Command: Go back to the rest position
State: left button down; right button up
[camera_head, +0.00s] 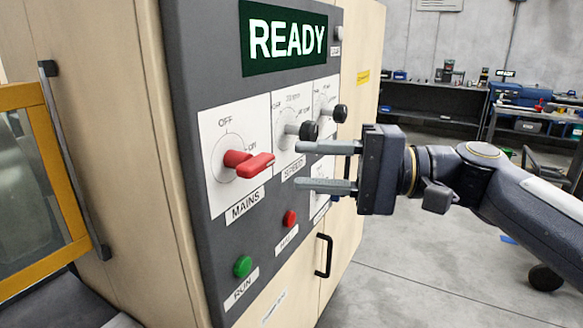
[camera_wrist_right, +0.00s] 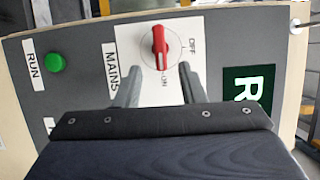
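My right gripper (camera_head: 300,166) is open and empty, in front of the grey control panel (camera_head: 205,75). Its two fingers point at the panel, just right of the red MAINS switch (camera_head: 247,163), and appear apart from it. In the right wrist view the switch (camera_wrist_right: 160,47) shows beyond the open fingers (camera_wrist_right: 158,82), with one end towards the ON mark. The display (camera_head: 287,39) reads READY. My left gripper is not in view.
Two dark knobs (camera_head: 309,131) (camera_head: 340,113) sit near my right fingers. Below are a green RUN button (camera_head: 242,266), a red button (camera_head: 290,218) and a black door handle (camera_head: 323,255). A yellow-framed door (camera_head: 62,165) stands left. The floor (camera_head: 420,265) at right is largely clear.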

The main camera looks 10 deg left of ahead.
jog(key=shift+d, duration=0.15)
jog(key=s+d+f+t+h+p, duration=0.2)
jog(key=s+d+f+h, duration=0.2)
jog(key=d+f, duration=0.4)
jog(key=s+d+f+m+t+h+p, duration=0.1)
jog(key=s+d+f+h, duration=0.4)
jog(key=f, duration=0.5)
jog(key=s+d+f+m+t+h+p, duration=0.1)
jog(key=s+d+f+t+h+p, duration=0.1)
jog(key=s+d+f+h, duration=0.3)
jog(key=s+d+f+t, duration=0.1)
jog(key=s+d+f, duration=0.2)
jog(key=d, duration=0.3)
jog(key=shift+f+t+p, duration=0.3)
jog(key=shift+f+p, duration=0.1)
jog(key=shift+f, duration=0.4)
